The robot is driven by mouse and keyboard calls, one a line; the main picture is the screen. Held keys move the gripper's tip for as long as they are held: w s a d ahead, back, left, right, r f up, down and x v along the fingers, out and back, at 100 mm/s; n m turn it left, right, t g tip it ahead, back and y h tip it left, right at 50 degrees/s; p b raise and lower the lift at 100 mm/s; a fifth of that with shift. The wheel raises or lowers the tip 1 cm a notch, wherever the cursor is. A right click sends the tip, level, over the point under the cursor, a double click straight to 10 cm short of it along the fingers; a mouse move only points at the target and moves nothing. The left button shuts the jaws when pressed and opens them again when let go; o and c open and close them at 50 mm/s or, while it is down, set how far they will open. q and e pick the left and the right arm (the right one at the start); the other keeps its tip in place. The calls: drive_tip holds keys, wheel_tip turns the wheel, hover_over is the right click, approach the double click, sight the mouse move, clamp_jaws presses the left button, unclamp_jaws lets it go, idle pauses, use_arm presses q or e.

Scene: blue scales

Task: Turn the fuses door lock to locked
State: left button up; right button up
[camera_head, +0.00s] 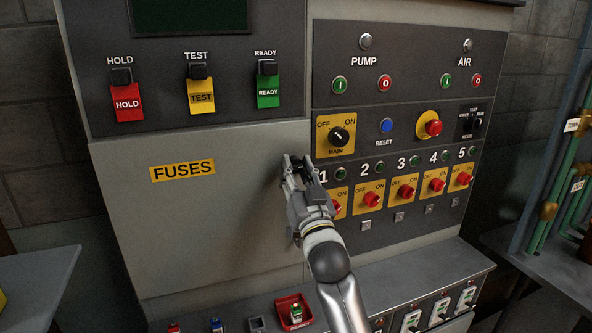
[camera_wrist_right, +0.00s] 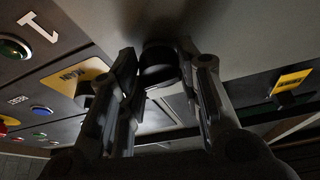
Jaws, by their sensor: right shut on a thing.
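The fuses door (camera_head: 200,230) is a flat grey panel with a yellow FUSES label (camera_head: 183,170). It looks closed against the cabinet. My right gripper (camera_head: 298,168) is at the door's right edge, just left of the row of numbered switches. In the right wrist view, its fingers (camera_wrist_right: 160,75) are shut on the door lock (camera_wrist_right: 158,62), a dark round knob. The gripper hides the lock in the head view, and I cannot tell which way the lock is turned. My left gripper is not in view.
Numbered red switches (camera_head: 406,192) sit close to the right of my gripper. The MAIN knob (camera_head: 339,137) is just above right. A ledge below carries small coloured items and a red tray (camera_head: 293,312). The space in front of the door's left part is clear.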

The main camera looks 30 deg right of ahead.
drive_tip(key=n+y+p, duration=0.1)
drive_tip(key=n+y, duration=0.1)
drive_tip(key=n, duration=0.2)
drive_tip(key=n+y+p, duration=0.1)
drive_tip(key=n+y, duration=0.1)
drive_tip(key=n, duration=0.1)
drive_tip(key=shift+d+r+n+t+p, duration=0.2)
drive_tip(key=shift+n+t+p, duration=0.1)
drive_tip(key=shift+n+p, duration=0.1)
drive_tip(key=n+y+p, duration=0.2)
drive_tip(key=n+y, duration=0.1)
drive_tip(key=n, duration=0.2)
drive_tip(key=n+g+y+p, duration=0.1)
drive_tip(key=n+p, duration=0.1)
drive_tip(key=n+y+p, duration=0.1)
drive_tip(key=n+p, duration=0.1)
drive_tip(key=n, duration=0.1)
drive_tip(key=shift+s+d+r+n+g, duration=0.1)
drive_tip(key=shift+d+r+n+g, duration=0.05)
drive_tip(key=shift+n+g, duration=0.2)
drive_tip(key=shift+n+g+y+p, duration=0.3)
drive_tip(key=shift+n+g+p, duration=0.35)
drive_tip(key=shift+n+p, duration=1.2)
drive_tip(key=o, duration=1)
